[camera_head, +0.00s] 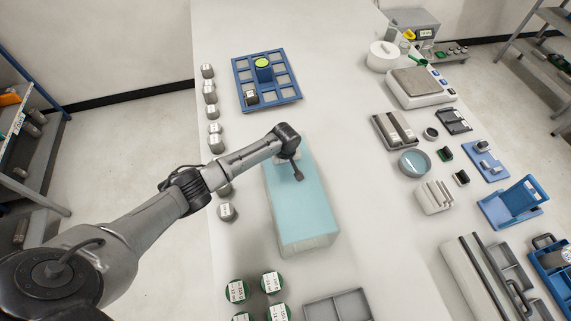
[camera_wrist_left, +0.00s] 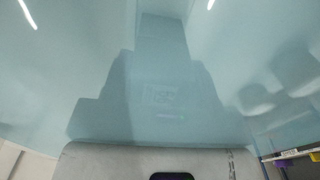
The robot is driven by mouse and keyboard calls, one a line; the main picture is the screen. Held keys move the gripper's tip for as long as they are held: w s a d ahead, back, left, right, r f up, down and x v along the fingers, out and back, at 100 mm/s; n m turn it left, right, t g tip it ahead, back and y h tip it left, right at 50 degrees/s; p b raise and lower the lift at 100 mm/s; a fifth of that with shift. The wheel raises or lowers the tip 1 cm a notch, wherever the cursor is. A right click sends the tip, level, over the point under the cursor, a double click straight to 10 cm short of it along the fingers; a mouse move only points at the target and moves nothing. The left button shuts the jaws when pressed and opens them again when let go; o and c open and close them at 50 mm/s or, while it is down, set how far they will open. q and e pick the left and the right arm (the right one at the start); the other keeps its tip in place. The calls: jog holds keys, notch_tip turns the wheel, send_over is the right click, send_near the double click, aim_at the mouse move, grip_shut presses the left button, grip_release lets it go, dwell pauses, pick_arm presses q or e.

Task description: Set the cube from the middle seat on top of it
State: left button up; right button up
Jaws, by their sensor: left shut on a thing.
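A long pale block with a glossy light-blue top (camera_head: 300,220) lies in the middle of the table. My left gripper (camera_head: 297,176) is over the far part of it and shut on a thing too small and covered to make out. The left wrist view is mostly filled by the light-blue surface (camera_wrist_left: 160,60), with a grey shape along the bottom edge. The blue rack (camera_head: 239,76) stands behind. A blue piece with a green top (camera_head: 263,68) is near its middle, and a dark cube with a pale top (camera_head: 251,97) is in a front seat. My right gripper is out of view.
Several labelled grey pieces (camera_head: 217,144) line the table's left edge. Several green-rimmed labelled pieces (camera_head: 236,291) and a grey divided tray (camera_head: 338,306) are at the front. A scale (camera_head: 420,88), trays and a blue bowl (camera_head: 414,162) crowd the right. Table is clear behind the rack.

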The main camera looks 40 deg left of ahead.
pick_arm(q)
jog(key=shift+f, duration=0.15)
dwell(0.7)
jog(key=o, duration=1.2)
jog(key=shift+c, duration=0.2)
notch_tip(320, 180, up, 13)
jog(key=p, duration=1.5)
